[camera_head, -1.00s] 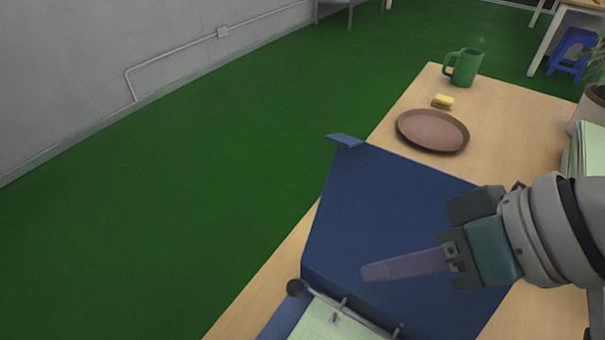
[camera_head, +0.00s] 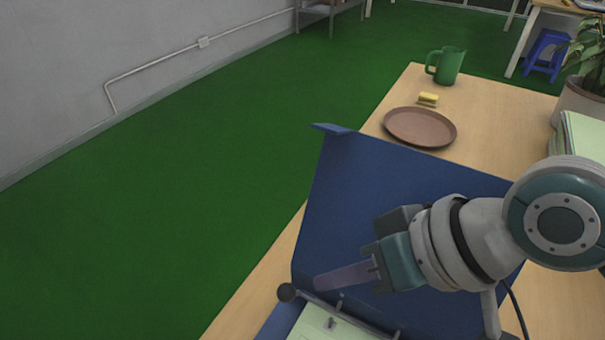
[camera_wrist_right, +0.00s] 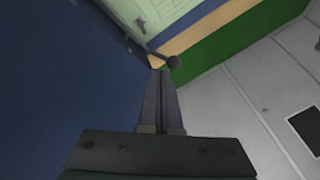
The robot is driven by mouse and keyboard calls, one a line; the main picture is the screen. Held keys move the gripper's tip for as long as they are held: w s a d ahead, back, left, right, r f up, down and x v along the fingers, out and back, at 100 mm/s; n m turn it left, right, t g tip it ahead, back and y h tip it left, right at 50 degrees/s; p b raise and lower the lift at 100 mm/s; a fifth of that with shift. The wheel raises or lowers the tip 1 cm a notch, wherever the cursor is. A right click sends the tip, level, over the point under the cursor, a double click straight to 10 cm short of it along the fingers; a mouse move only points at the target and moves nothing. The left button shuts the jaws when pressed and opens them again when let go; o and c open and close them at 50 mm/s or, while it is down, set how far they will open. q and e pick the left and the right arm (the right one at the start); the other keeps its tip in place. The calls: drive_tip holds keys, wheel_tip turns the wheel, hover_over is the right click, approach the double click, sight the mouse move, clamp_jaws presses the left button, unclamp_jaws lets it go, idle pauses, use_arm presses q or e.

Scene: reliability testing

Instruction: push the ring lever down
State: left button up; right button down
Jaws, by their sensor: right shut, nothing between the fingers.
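A blue ring binder (camera_head: 385,185) lies open on the table with its cover spread out. The ring lever (camera_head: 286,292) is a bar end with a dark round knob at the near left of the binder. The knob also shows in the right wrist view (camera_wrist_right: 173,62), just beyond my fingertips. My right gripper (camera_head: 320,283) is shut and empty, its fingers pointing left over the binder, close to the knob. I cannot tell whether the fingertips touch it. My left gripper is not in view.
Pale green paper (camera_head: 318,326) lies in the binder beside the metal ring bar (camera_head: 350,316). A brown plate (camera_head: 420,127), a yellow sponge (camera_head: 428,99) and a green mug (camera_head: 447,66) stand farther back on the wooden table (camera_head: 490,105). A potted plant (camera_head: 582,100) is at the right.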

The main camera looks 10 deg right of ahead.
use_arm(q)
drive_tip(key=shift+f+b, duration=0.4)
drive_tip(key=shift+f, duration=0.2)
use_arm(e)
drive_tip(key=shift+x, duration=1.7)
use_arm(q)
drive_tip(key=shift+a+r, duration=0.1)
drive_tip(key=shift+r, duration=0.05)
